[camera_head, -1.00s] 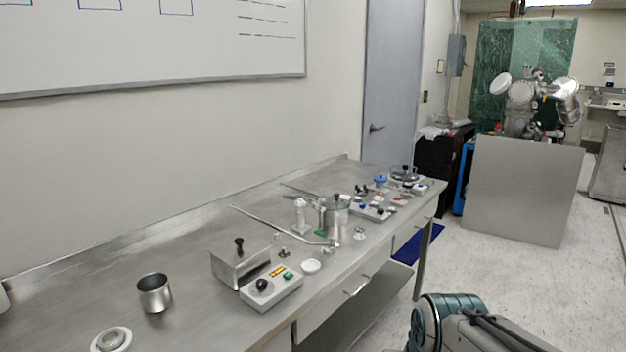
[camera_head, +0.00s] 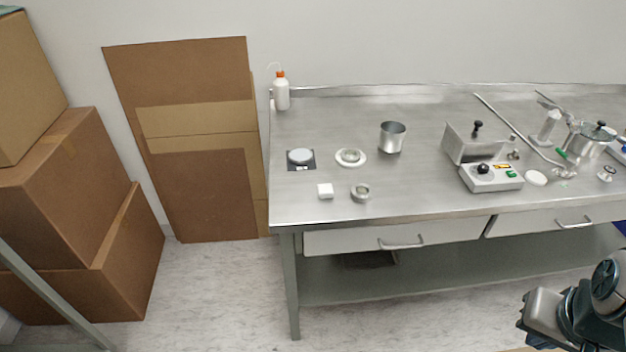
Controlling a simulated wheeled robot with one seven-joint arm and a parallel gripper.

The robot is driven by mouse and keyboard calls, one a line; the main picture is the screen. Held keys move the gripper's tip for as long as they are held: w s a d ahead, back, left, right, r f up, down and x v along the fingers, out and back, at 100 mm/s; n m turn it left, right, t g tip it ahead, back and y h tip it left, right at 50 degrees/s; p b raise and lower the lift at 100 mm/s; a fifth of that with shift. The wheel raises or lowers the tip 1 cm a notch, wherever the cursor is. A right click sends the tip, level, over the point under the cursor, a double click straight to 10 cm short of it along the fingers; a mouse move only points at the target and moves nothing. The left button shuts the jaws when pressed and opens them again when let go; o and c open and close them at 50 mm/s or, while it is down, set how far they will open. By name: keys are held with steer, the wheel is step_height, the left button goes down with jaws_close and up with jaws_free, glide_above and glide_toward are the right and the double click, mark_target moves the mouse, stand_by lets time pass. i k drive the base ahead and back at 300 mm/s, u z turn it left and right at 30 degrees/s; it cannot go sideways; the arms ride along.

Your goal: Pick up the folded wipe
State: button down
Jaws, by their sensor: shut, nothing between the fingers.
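A small white block-like square, which looks like the folded wipe (camera_head: 325,191), lies on the steel bench (camera_head: 430,185) near its front left part. A metal ring-shaped part (camera_head: 360,192) sits just to its right, apart from it. Part of my arm shows at the lower right corner, in front of the bench and well away from the wipe. My gripper's fingers cannot be made out in this view.
A dark square plate with a pale disc (camera_head: 301,158), a white flanged ring (camera_head: 350,157) and a metal cup (camera_head: 392,137) stand behind the wipe. A squeeze bottle (camera_head: 281,92) stands at the back left. Cardboard boxes (camera_head: 60,190) fill the left. Floor in front is clear.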

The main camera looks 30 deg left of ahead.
mark_target(323, 190)
steer(key=u, duration=0.2)
steer(key=k, duration=0.3)
steer(key=u, duration=1.25)
steer(key=i, duration=0.6)
steer(key=z, duration=0.2)
